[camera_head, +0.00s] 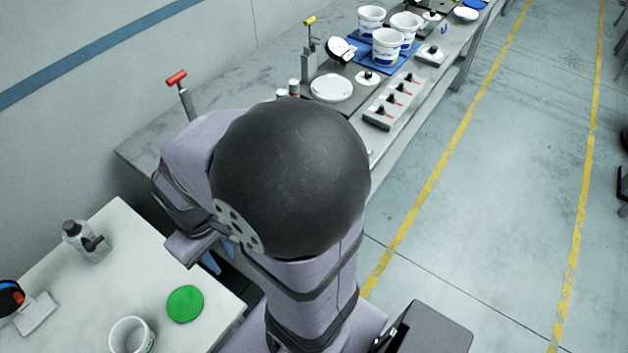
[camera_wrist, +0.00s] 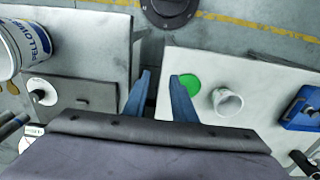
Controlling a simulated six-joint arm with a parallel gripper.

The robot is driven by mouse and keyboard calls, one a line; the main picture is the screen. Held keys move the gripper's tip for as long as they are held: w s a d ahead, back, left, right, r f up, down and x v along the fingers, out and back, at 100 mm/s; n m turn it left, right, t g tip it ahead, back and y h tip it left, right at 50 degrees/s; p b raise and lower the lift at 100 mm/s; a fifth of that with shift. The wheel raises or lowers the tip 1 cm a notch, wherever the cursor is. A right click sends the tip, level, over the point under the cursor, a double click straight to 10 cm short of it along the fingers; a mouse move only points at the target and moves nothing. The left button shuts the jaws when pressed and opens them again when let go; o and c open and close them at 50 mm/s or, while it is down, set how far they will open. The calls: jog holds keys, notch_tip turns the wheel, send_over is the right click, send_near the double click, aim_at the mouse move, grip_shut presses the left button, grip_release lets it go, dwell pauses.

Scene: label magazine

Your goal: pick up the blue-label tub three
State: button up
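Three white tubs with blue label print stand grouped at the far end of the long bench in the head view: a back left tub (camera_head: 371,19), a back right tub (camera_head: 405,27) and a front tub (camera_head: 387,47). I cannot tell which is tub three. In the wrist view, a white tub with blue lettering (camera_wrist: 25,45) is cut off by the left edge, well left of my gripper. My gripper (camera_wrist: 161,75) has two blue fingers apart with nothing between them. In the head view my arm hides most of it.
The tubs stand on a blue mat (camera_head: 362,51). Near them are a white disc (camera_head: 331,88) and a red-switch box (camera_head: 391,101). A red-handled lever (camera_head: 177,78) stands on the bench. The near table holds a green disc (camera_head: 185,304), a white cup (camera_head: 132,337) and a bottle (camera_head: 86,241).

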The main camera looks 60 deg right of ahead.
jog(key=w+d+m+h+b, duration=0.1)
jog(key=w+d, duration=0.2)
jog(key=d, duration=1.1)
jog(key=s+d+f+n+b, duration=0.1)
jog(key=d, duration=0.3)
jog(key=s+d+f+b, duration=0.1)
jog(key=s+d, duration=0.1)
jog(key=d, duration=0.3)
jog(key=s+d+f+n+b, duration=0.1)
jog(key=d, duration=0.3)
jog(key=shift+s+d+f+n+b, duration=0.15)
jog(key=shift+s+f+n+b, duration=0.15)
jog(key=shift+s+f+b, duration=0.1)
jog(key=shift+f+n, duration=0.2)
jog(key=shift+n, duration=0.2)
jog(key=shift+d+f, duration=0.15)
jog(key=shift+f, duration=0.9)
jog(key=shift+s+f+p, duration=0.15)
jog(key=shift+f+p, duration=0.55)
jog(key=shift+f, duration=0.05)
jog(key=shift+d+f+p, duration=0.15)
jog(key=shift+f+p, duration=0.1)
jog(key=shift+f, duration=0.7)
jog(key=shift+d+f+p, duration=0.1)
jog(key=shift+f+p, duration=0.1)
jog(key=shift+f, duration=0.7)
